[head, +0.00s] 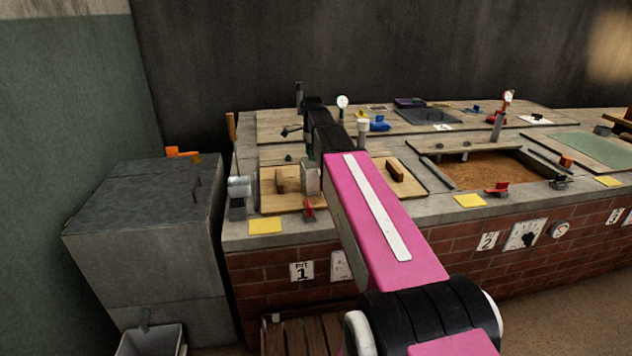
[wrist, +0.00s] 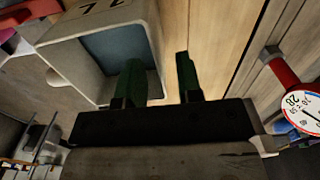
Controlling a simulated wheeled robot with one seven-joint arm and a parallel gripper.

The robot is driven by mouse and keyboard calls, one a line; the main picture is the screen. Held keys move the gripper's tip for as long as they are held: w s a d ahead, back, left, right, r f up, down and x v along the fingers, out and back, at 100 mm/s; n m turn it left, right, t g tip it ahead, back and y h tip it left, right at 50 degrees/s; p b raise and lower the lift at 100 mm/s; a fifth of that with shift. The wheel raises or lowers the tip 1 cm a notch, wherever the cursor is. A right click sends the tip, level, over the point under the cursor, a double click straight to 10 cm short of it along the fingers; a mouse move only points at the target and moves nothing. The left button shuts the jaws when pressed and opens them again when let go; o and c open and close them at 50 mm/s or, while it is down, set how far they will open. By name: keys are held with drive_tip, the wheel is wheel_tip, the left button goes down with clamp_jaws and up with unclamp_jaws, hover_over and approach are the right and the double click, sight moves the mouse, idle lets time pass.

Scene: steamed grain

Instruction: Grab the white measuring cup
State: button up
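A pale, boxy, open-topped container, which looks like the white measuring cup (wrist: 62,28), fills the upper left of the wrist view. It has dark markings on one side and a blue-grey inside. In the head view the pale cup (head: 310,180) stands on the wooden boards beside my pink arm. My gripper (wrist: 159,62) has two dark green fingers, spread apart. The left finger overlaps the cup's opening and the right finger is over the wood, with the cup's near-right wall between them. Contact cannot be told. In the head view my gripper (head: 311,148) is just above the cup, partly hidden.
A wooden lid (head: 275,180) with handles lies around the cup. A red-stemmed dial thermometer (wrist: 297,103) is at the wrist view's right. A metal cylinder (head: 240,187) and a red valve handle (head: 309,208) are nearby. An open grain pit (head: 480,172) lies right.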

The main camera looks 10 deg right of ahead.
wheel_tip(320, 180, down, 3)
drive_tip(key=shift+d+f, duration=0.1)
drive_tip(key=shift+f, duration=0.1)
clamp_jaws()
idle(1.4)
